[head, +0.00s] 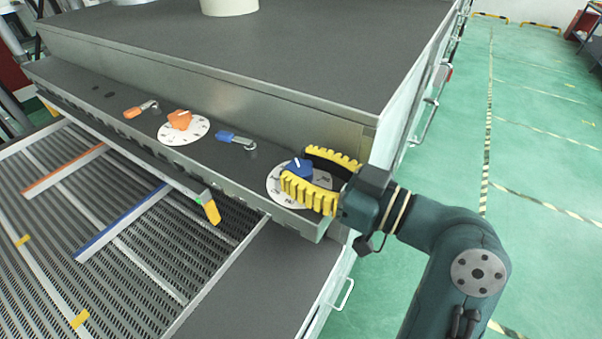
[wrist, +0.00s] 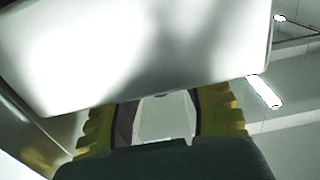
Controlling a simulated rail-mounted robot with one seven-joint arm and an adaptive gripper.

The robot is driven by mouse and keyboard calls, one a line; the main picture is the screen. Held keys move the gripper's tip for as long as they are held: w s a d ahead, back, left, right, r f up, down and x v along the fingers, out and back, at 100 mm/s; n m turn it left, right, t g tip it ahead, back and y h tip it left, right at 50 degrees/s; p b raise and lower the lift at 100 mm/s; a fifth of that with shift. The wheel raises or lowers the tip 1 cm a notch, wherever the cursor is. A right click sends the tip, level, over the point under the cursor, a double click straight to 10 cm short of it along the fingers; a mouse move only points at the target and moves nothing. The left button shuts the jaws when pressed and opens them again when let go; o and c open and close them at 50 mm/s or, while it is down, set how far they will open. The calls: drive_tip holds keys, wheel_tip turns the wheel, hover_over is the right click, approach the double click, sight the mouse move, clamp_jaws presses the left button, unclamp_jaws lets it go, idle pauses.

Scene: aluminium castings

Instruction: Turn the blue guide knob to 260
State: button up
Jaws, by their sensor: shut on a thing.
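The blue guide knob (head: 297,166) sits on a white round dial (head: 274,184) with dark marks, at the right end of the grey ledge. A white line shows on the knob's top. My gripper (head: 298,170) reaches in from the right, its yellow ribbed fingers on both sides of the knob, shut on it. The fingers and knob cover part of the dial, and its numbers are too small to read. In the wrist view both fingers (wrist: 162,104) show with a small blue spot between them.
An orange knob (head: 180,119) on its own dial, an orange-handled lever (head: 134,112) and a blue-handled lever (head: 231,138) stand left along the ledge. A metal wall rises behind. Slatted conveyor with orange (head: 62,170) and blue (head: 118,224) guide bars lies in front.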

sight(302, 167)
drive_tip(key=shift+d+f+n+g+y, duration=0.1)
drive_tip(key=shift+n+g+y, duration=0.6)
drive_tip(key=shift+n+g, duration=0.5)
drive_tip(key=shift+f+g, duration=0.1)
drive_tip(key=shift+g, duration=0.3)
drive_tip(key=o, duration=1.2)
wheel_tip(302, 167, up, 10)
drive_tip(key=shift+r, duration=0.1)
